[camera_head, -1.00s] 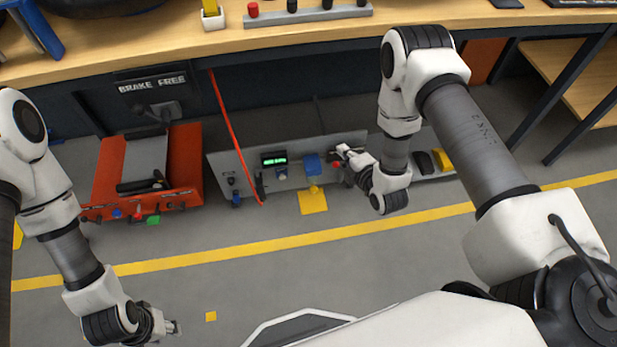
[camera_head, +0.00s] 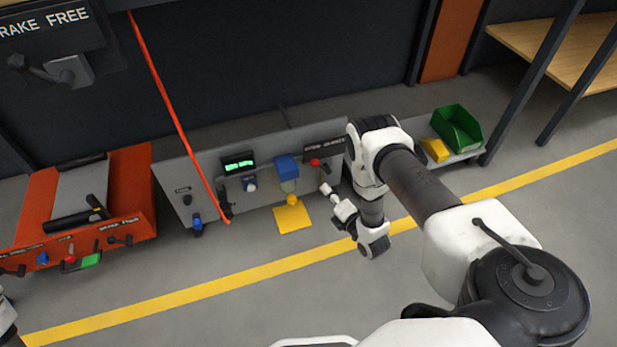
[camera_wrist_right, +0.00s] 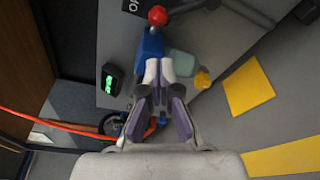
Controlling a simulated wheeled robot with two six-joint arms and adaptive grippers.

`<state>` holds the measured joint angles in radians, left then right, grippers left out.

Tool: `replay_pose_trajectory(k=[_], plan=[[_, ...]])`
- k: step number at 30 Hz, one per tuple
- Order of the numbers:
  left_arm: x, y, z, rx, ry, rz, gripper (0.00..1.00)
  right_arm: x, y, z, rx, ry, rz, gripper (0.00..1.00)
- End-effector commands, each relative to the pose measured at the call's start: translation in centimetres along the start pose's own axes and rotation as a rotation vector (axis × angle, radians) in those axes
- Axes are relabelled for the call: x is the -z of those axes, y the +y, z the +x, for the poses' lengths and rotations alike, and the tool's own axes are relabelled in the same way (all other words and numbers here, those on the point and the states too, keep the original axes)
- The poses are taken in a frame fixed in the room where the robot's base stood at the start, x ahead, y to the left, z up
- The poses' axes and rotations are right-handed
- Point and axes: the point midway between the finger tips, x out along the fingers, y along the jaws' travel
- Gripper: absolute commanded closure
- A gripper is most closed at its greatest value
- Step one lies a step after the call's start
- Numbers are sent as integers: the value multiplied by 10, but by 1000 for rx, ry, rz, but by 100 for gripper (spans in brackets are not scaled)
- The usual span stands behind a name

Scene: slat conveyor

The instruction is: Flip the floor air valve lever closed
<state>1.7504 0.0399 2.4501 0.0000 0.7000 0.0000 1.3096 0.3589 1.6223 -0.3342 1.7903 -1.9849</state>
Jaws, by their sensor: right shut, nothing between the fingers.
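The red-knobbed lever (camera_head: 315,162) is on the low grey panel (camera_head: 235,163), under a dark label, right of a blue block (camera_head: 287,168). The red knob also shows in the right wrist view (camera_wrist_right: 157,16), near the top. My right gripper (camera_head: 326,189) is shut and empty, just below and in front of the red knob in the head view. In the right wrist view its fingertips (camera_wrist_right: 160,68) are together, in front of the blue block, apart from the red knob in the picture. Whether they touch anything is unclear. My left gripper is out of view.
A yellow floor patch (camera_head: 293,219) lies before the panel. A red-orange unit (camera_head: 130,178) stands left, and a red hose (camera_head: 165,90) crosses the panel. A green bin (camera_head: 457,128) and yellow block (camera_head: 435,150) are right. The floor before the yellow line is clear.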

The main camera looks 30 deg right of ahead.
Motion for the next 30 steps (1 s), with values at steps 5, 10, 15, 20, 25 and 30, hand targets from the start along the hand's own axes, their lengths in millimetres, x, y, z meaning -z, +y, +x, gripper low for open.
replay_pose_trajectory(k=[5, 10, 15, 20, 25, 30], plan=[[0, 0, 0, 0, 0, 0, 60, 0, 1, 1, 0, 0, 1, 100], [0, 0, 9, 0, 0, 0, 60, 1, -1, 16, -4, -1, 0, 100], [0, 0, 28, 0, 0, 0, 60, 2, -3, 49, -5, -1, 1, 100], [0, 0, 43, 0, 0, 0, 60, 2, -2, 80, -4, 0, 0, 100], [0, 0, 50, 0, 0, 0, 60, 1, 0, 98, -1, 0, 1, 100], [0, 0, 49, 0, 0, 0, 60, 0, 2, 101, 0, 0, 1, 100]])
